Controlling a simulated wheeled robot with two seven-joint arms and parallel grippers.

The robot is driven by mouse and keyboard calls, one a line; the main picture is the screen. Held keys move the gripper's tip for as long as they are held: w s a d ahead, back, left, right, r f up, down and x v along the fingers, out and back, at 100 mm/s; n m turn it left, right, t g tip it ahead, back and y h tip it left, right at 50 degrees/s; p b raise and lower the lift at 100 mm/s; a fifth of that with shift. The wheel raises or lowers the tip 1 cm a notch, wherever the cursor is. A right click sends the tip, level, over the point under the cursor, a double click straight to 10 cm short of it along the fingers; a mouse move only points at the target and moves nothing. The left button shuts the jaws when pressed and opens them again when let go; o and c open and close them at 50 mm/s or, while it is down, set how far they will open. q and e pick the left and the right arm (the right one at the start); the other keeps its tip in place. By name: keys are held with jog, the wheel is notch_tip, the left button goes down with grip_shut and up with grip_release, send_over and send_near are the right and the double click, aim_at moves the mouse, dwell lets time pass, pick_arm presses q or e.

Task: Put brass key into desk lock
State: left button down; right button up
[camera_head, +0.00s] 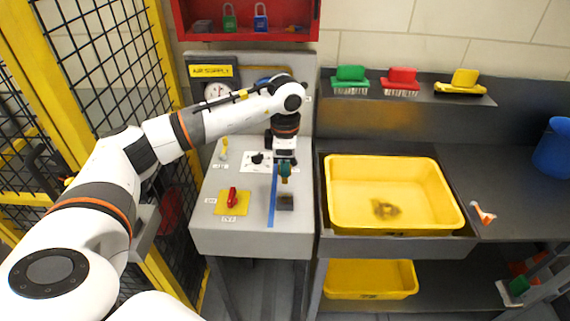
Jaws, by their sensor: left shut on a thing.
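My left gripper (285,160) points down over the right part of the grey desk. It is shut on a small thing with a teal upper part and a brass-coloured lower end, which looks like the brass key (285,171). The key hangs upright, above and slightly behind a small dark block (285,203) on the desk that looks like the desk lock. A gap shows between the key's lower end and the block. The lock's opening is too small to make out. My right gripper is not in view.
A blue strip (272,200) runs along the grey desk (240,240) left of the block. A red object (232,196) lies on a yellow pad further left. A yellow tray (440,215) stands on the right. A yellow cage frame (160,60) borders the left.

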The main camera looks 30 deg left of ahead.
aim_at(285, 181)
pick_arm(q)
notch_tip(285, 181, down, 4)
jog(key=shift+r+b, duration=0.1)
jog(key=shift+b, duration=1.1)
jog(key=shift+f, duration=0.3)
jog(key=shift+b, duration=0.6)
jog(key=shift+f, duration=0.1)
dwell(0.5)
jog(key=shift+f+b, duration=0.35)
jog(key=shift+b, duration=0.05)
jog(key=shift+f+b, duration=1)
jog(key=shift+f, duration=0.25)
